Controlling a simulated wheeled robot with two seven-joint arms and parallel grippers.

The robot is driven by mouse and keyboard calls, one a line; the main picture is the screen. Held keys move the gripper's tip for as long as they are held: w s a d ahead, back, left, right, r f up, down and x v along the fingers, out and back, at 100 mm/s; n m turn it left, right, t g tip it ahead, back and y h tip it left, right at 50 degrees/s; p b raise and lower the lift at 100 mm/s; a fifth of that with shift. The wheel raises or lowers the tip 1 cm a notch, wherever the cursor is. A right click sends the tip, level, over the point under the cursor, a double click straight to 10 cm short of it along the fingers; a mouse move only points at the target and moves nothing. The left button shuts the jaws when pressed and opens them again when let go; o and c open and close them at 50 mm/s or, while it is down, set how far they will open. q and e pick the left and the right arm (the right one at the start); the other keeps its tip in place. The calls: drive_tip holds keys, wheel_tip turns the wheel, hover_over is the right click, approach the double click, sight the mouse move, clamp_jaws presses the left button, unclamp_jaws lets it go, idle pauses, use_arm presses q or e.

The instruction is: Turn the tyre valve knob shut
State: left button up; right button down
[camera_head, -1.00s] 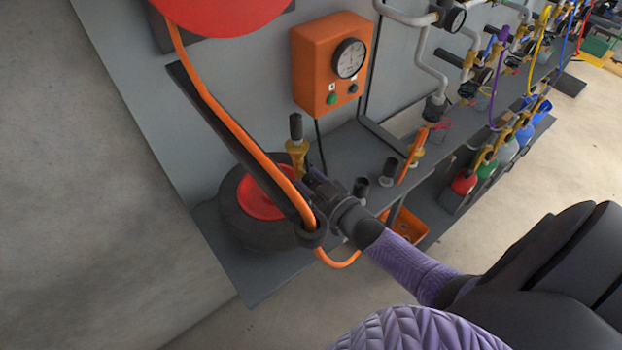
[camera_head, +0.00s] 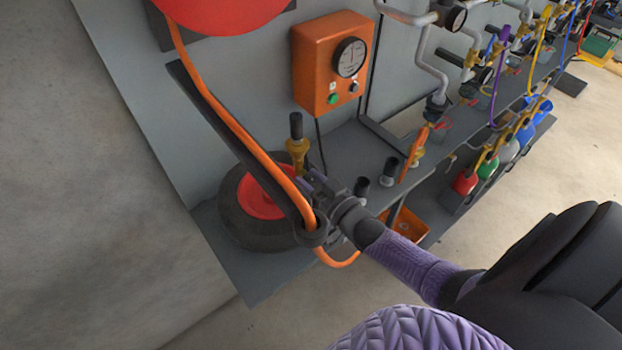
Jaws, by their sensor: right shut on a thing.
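A tyre (camera_head: 236,212) with a red hub (camera_head: 262,198) lies on the grey shelf at the wall. A brass valve (camera_head: 297,150) with a black upright top stands at the tyre's back right. My right gripper (camera_head: 309,184) reaches in from the lower right and is shut just below and beside the brass valve. The tyre valve knob appears to be between its fingers, but the fingers and wrist hide it. I cannot make out how far the knob is turned. My left gripper is not in view.
An orange hose (camera_head: 225,118) runs from the red reel (camera_head: 225,12) down past the tyre and my gripper. An orange gauge box (camera_head: 325,60) hangs on the wall. Short black-topped posts (camera_head: 388,172) stand right of my gripper. Pipes, valves and coloured bottles (camera_head: 465,182) line the right.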

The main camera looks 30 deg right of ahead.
drive_tip(key=shift+c, duration=2.4)
unclamp_jaws()
drive_tip(key=shift+o, duration=1)
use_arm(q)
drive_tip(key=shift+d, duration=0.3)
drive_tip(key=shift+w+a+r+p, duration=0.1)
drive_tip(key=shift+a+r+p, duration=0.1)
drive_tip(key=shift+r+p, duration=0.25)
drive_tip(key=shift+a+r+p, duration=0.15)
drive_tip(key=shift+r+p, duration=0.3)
use_arm(e)
drive_tip(key=s+d, duration=0.1)
drive_tip(key=s, duration=0.9)
drive_tip(key=shift+d, duration=0.15)
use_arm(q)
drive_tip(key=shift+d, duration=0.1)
